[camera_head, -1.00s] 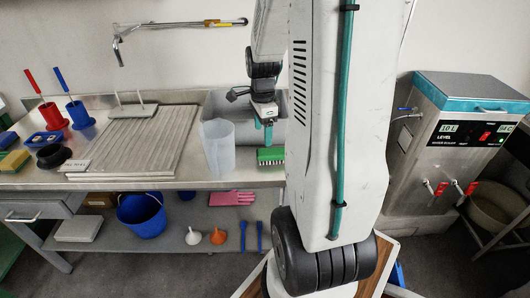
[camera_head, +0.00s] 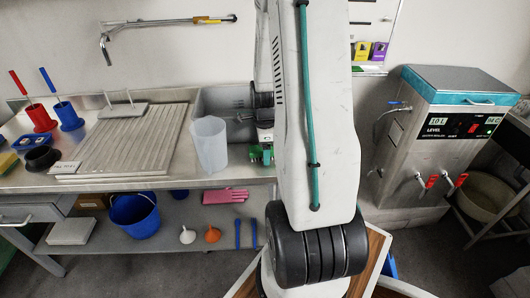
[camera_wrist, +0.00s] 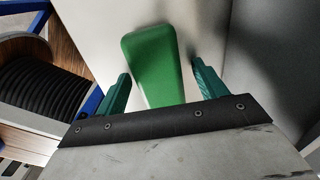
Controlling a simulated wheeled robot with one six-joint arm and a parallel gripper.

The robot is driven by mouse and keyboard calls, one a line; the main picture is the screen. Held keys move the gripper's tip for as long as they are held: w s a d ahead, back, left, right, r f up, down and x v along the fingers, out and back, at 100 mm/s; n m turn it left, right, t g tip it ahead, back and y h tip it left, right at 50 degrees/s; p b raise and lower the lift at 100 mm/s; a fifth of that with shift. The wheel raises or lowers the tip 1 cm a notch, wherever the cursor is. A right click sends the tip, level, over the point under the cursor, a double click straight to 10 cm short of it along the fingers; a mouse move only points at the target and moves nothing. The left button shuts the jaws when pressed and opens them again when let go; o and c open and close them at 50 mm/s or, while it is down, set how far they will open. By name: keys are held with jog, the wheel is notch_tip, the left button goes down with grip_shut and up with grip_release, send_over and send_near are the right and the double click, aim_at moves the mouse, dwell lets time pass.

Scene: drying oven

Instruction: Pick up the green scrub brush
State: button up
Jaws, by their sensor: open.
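The green scrub brush (camera_head: 255,152) lies on the steel counter near its front edge, right of the clear beaker. In the head view my arm covers its right part. In the wrist view the brush (camera_wrist: 155,65) shows as a smooth green block between the two teal fingers of my gripper (camera_wrist: 161,68). The fingers are apart, with a gap on each side of the brush. Its bristles cannot be seen in the wrist view.
A clear beaker (camera_head: 209,144) stands just left of the brush. A grey sink basin (camera_head: 222,103) lies behind. A ribbed drainboard (camera_head: 128,142) fills the counter to the left. A steel water unit (camera_head: 430,150) stands right of my arm.

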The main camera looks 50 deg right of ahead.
jog(key=c, duration=1.1)
jog(key=shift+r, duration=0.1)
jog(key=shift+r, duration=0.45)
jog(key=r, duration=0.2)
jog(key=shift+s+r, duration=0.4)
jog(key=s+d+r, duration=0.1)
jog(key=s, duration=1.4)
jog(key=shift+d, duration=0.15)
jog(key=shift+r, duration=0.1)
